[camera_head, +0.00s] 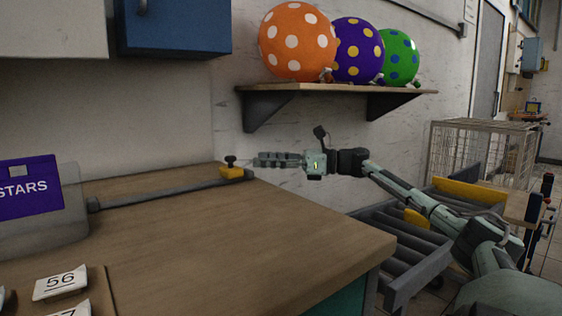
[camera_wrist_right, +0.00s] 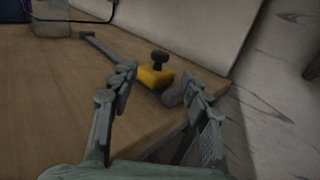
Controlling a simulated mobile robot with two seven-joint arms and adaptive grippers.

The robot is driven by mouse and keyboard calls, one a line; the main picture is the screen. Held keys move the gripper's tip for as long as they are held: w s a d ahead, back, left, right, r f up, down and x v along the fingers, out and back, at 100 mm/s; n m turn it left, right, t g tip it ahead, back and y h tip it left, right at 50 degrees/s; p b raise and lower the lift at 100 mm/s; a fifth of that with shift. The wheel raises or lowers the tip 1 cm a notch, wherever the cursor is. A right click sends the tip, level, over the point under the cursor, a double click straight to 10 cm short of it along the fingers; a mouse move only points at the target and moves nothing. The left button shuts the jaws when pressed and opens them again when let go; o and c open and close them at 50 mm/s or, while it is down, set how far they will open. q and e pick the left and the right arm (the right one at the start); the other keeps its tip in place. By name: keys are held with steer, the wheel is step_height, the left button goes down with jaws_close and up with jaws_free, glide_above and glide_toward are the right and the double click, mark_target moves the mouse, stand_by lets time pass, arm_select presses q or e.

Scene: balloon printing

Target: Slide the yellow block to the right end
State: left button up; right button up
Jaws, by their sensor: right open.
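The yellow block (camera_head: 236,173) with a dark knob on top sits at the right end of a grey rail (camera_head: 165,191) along the back of the wooden table. My right gripper (camera_head: 256,161) reaches in from the right, its fingertips close to the block's right side in the head view. In the right wrist view the yellow block (camera_wrist_right: 154,77) lies ahead, just beyond and between the two open fingers (camera_wrist_right: 150,80). Nothing is held between them. Whether a finger touches the block I cannot tell. My left gripper is not in view.
A translucent holder with a purple STARS card (camera_head: 28,188) stands at the rail's left end. Number cards (camera_head: 60,282) lie at the front left. A shelf (camera_head: 335,88) with several dotted balloons hangs above my right arm. The table middle is clear.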

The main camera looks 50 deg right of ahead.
steer(key=shift+v, duration=1.95)
